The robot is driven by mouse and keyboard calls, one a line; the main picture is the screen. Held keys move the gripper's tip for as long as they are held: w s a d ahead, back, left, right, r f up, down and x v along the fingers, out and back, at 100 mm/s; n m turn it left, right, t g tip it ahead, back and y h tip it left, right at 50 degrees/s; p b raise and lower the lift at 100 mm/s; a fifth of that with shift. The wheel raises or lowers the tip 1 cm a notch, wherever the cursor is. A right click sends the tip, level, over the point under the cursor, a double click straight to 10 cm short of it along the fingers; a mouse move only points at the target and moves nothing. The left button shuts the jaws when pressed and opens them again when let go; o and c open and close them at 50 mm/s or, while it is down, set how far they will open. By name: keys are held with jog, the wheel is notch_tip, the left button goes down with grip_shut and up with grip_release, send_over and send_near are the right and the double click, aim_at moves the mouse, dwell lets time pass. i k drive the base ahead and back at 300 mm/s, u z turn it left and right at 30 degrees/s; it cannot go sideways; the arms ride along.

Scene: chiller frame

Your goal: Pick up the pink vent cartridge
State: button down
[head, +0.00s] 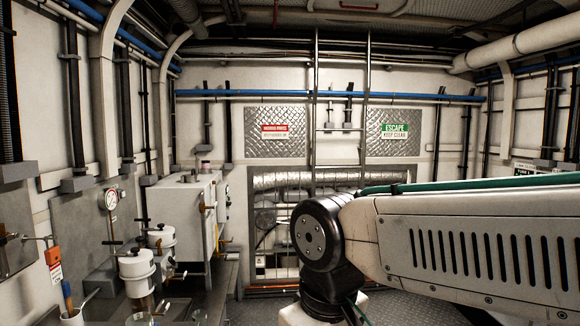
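I cannot make out a pink vent cartridge for certain in the head view. A small, dull, faintly pinkish cylinder (205,166) stands on top of the white cabinet (185,212) at left of centre, too small to identify. My arm reaches in from the right edge, with its dark joint right of centre, and its lower part runs down out of the frame. My gripper is not in view, so its state and what it may hold are hidden.
White filter housings (136,270) and a pressure gauge (111,199) are at the left above a metal bench. An orange tag (54,256) hangs on the left wall. A ladder (316,120) stands at the back wall before silver ducting (280,181). Patterned floor (425,306) shows at lower right.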

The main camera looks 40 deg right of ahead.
aim_at(205, 164)
jog(key=z, duration=0.45)
jog(key=i, duration=0.45)
jog(key=z, duration=0.5)
jog(key=k, duration=0.5)
jog(key=z, duration=0.85)
jog(key=i, duration=1.7)
jog(key=z, duration=0.25)
jog(key=i, duration=2)
jog(key=u, duration=0.45)
jog(key=i, duration=0.9)
jog(key=u, duration=1.5)
jog(key=i, duration=0.75)
jog(key=u, duration=1.05)
jog(key=i, duration=1.25)
jog(key=u, duration=0.2)
